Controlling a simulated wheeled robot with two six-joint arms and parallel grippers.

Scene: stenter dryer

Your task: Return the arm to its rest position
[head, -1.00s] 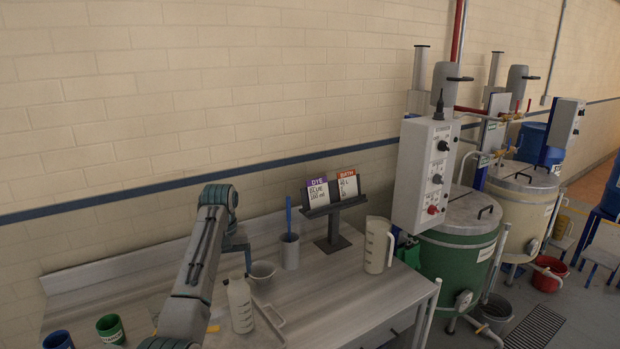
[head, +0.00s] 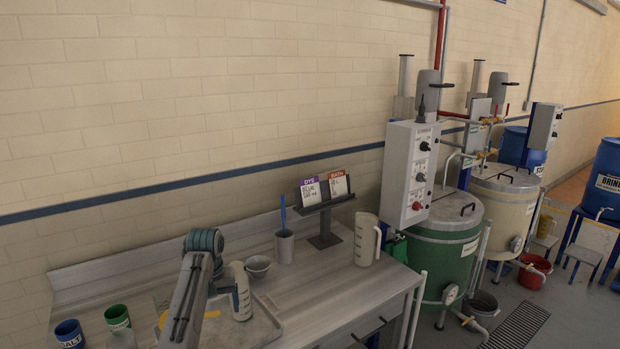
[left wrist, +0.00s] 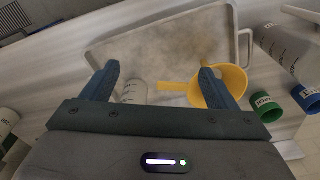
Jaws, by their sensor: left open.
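My left arm (head: 190,295) reaches up from the lower left in the head view and bends over the table. Its gripper is mostly hidden behind the arm there. In the left wrist view my left gripper (left wrist: 158,84) is open, with two dark blue fingers apart and nothing held between them. Below the fingers lie a metal tray (left wrist: 150,48) and a yellow funnel-like piece (left wrist: 228,82) with a handle. A pale bottle (left wrist: 133,92) shows between the fingers. My right gripper is in neither view.
The table (head: 335,292) holds a white bottle (head: 241,292), a grey bowl (head: 258,266), a card stand (head: 325,225) and a measuring jug (head: 366,240). A blue cup (head: 69,335) and a green cup (head: 117,317) stand at left. A green vat (head: 445,252) stands to the right.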

